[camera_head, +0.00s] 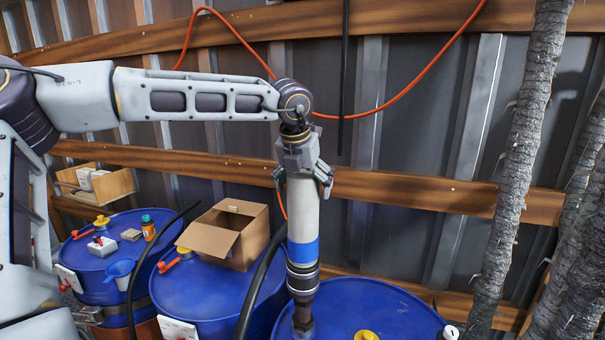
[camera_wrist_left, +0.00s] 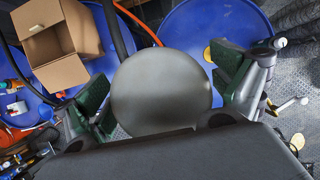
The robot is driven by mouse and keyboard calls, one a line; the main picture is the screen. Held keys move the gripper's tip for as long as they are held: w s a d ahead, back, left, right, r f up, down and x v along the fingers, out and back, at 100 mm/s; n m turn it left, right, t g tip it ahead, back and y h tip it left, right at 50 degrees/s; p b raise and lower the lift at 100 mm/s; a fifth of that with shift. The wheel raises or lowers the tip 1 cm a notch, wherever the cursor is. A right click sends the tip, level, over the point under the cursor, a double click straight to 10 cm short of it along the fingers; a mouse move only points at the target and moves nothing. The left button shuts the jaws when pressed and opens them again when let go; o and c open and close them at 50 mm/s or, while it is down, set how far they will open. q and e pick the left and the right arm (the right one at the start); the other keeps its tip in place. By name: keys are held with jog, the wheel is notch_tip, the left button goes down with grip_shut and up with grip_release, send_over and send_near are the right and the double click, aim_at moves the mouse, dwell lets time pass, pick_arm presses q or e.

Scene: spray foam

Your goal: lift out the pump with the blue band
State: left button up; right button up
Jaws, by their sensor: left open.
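The pump (camera_head: 303,215) is a white cylinder with a blue band (camera_head: 303,251) and a dark lower end. It stands upright at a blue drum (camera_head: 365,305), its lower part going down to the drum's top. In the left wrist view its grey round top (camera_wrist_left: 163,90) fills the middle. My left gripper (camera_head: 304,180) points down over the pump's upper end. Its jaws are open, with one green-padded finger on each side of the pump top in the wrist view. Whether either pad touches is unclear. My right gripper is not in view.
An open cardboard box (camera_head: 230,232) sits on another blue drum (camera_head: 200,295) to the left. A black hose (camera_head: 258,285) curves close beside the pump. A third drum (camera_head: 105,265) carries small items. Wrapped pipes (camera_head: 515,160) stand at the right, before a wall with wooden beams.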

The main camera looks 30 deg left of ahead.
pick_arm(q)
jog(key=shift+x, duration=0.8)
jog(key=shift+s+f, duration=0.15)
jog(key=shift+s, duration=0.05)
jog(key=c, duration=2.1)
jog(key=shift+w, duration=0.1)
jog(key=shift+r, duration=0.25)
jog(key=shift+r, duration=0.1)
